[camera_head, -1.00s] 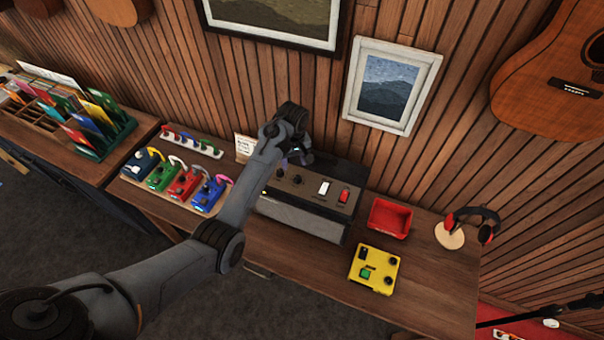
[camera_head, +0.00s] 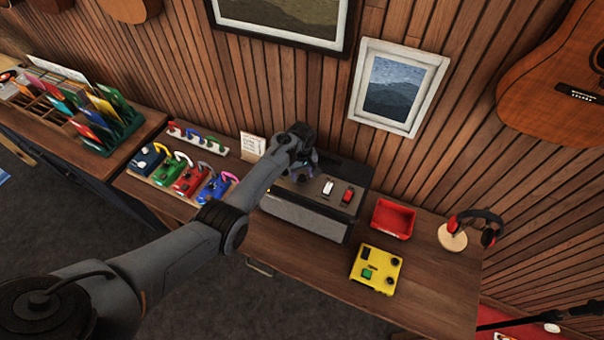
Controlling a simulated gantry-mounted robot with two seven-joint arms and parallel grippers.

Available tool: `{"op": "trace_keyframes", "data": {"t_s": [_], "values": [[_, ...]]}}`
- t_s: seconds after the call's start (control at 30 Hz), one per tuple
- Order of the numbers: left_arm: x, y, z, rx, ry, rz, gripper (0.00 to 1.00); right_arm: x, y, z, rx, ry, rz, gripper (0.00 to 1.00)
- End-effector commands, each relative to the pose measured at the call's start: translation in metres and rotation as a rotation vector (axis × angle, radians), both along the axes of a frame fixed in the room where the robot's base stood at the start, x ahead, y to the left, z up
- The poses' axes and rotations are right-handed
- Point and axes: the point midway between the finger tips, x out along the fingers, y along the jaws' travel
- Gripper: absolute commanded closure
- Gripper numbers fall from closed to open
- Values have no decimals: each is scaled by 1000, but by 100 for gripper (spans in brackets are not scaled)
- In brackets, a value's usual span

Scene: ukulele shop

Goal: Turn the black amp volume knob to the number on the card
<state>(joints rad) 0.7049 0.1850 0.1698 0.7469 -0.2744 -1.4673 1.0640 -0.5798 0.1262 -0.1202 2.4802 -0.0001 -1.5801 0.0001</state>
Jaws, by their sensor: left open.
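The dark amp (camera_head: 305,216) stands on the wooden bench against the slatted wall. Its top panel has a white switch (camera_head: 327,187), a red switch (camera_head: 348,195) and a small dark knob (camera_head: 300,178). My left gripper (camera_head: 305,168) is open and points down over the left part of the panel, close above the knob. I cannot tell whether its fingers touch the knob. My left forearm and wrist hide the left end of the panel. A small white card (camera_head: 252,146) stands behind the amp's left end; its writing is too small to read. My right gripper is out of view.
Several coloured pedals (camera_head: 190,181) sit left of the amp. To its right are a red tray (camera_head: 393,219), a yellow box (camera_head: 375,270) and red-and-black headphones (camera_head: 478,228) on a stand. The bench front (camera_head: 310,270) is bare before the amp.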

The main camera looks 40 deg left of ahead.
Motion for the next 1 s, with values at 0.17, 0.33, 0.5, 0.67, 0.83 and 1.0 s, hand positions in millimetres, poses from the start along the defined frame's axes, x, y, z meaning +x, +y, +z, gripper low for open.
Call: {"op": "trace_keyframes", "data": {"t_s": [0.17,0.33,0.5,0.67,0.83,1.0], "values": [[0,0,-5,0,0,1,45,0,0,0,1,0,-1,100],[0,0,-5,0,0,1,45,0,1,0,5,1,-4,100],[0,0,-5,0,0,1,63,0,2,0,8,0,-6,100],[0,0,-5,0,0,1,88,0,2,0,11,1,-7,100],[0,0,-5,0,0,0,100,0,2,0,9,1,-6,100],[0,0,-4,1,1,-21,100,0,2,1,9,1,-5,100]]}}
